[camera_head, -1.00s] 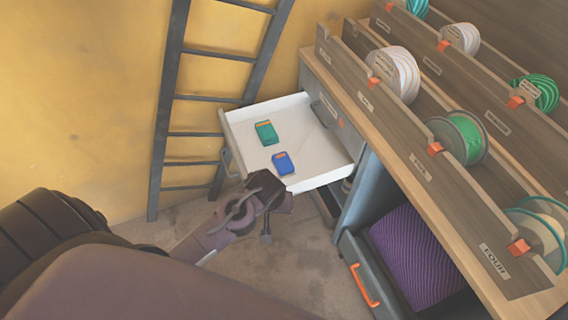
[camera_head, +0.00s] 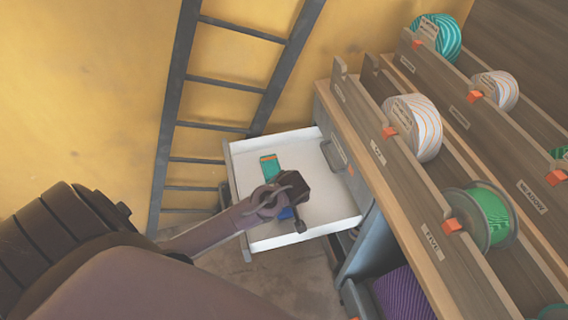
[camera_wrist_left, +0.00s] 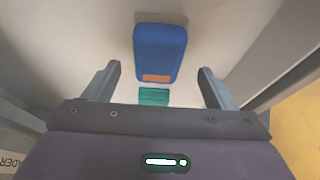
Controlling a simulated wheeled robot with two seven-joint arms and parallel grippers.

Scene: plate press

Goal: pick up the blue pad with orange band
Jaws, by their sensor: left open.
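The blue pad with an orange band (camera_wrist_left: 160,50) lies in the white open drawer (camera_head: 330,212). In the head view my left gripper covers most of it, and only a bit of blue (camera_head: 286,214) shows. In the left wrist view the pad lies ahead of the two spread fingers, roughly centred between them, with its orange band toward me. My left gripper (camera_wrist_left: 160,80) is open and empty above the drawer; it also shows in the head view (camera_head: 300,205). A green pad with an orange band (camera_head: 269,168) lies further back in the drawer; its green part (camera_wrist_left: 154,97) shows between the fingers.
The drawer's walls surround both pads. A grey ladder (camera_head: 240,80) leans on the yellow wall behind. To the right is a wooden rack (camera_head: 400,185) with several spools, such as a green one (camera_head: 486,217). A purple roll (camera_head: 402,295) sits below.

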